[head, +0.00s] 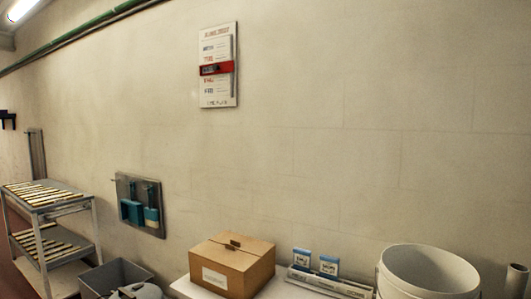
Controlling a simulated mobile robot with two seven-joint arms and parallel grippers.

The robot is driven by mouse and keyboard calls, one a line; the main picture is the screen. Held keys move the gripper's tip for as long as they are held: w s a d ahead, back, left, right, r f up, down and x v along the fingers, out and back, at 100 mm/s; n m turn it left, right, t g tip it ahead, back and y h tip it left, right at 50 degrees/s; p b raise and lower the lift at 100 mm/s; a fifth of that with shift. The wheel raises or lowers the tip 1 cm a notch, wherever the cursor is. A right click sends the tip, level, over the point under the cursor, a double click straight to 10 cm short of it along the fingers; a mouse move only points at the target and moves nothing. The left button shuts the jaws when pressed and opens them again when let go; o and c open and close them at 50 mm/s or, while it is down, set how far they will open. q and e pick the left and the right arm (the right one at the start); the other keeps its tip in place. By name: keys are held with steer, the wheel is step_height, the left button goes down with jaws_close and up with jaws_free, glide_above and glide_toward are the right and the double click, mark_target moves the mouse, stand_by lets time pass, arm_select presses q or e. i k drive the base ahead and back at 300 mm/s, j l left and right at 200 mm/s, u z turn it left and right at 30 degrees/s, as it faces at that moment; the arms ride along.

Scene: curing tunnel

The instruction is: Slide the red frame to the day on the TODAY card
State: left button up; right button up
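The red frame (226,67) sits across the middle of a white day board (220,102) high on the wall. It surrounds a dark row, with two coloured rows above it and two below. A grey vertical strip runs along the board's right side, and the frame reaches over it. The row lettering is too small to read surely. I cannot make out a TODAY card; two small blue-and-white cards (301,257) (328,265) stand at the lower middle, their text unreadable. Neither of my grippers is in view.
A cardboard box (232,265) stands on a white surface below the board, left of a long grey-white item (328,283) and a white bucket (428,270). A panel with teal items (140,205) hangs left. A slatted cart (46,205) stands far left. The wall around the board is clear.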

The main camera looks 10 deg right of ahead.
mark_target(226, 66)
steer(key=i+j+u, duration=0.1)
steer(key=i+j, duration=0.35)
steer(key=j, duration=0.15)
steer(key=i+j+u, duration=0.1)
steer(key=i+j, duration=0.4)
steer(key=j, duration=0.1)
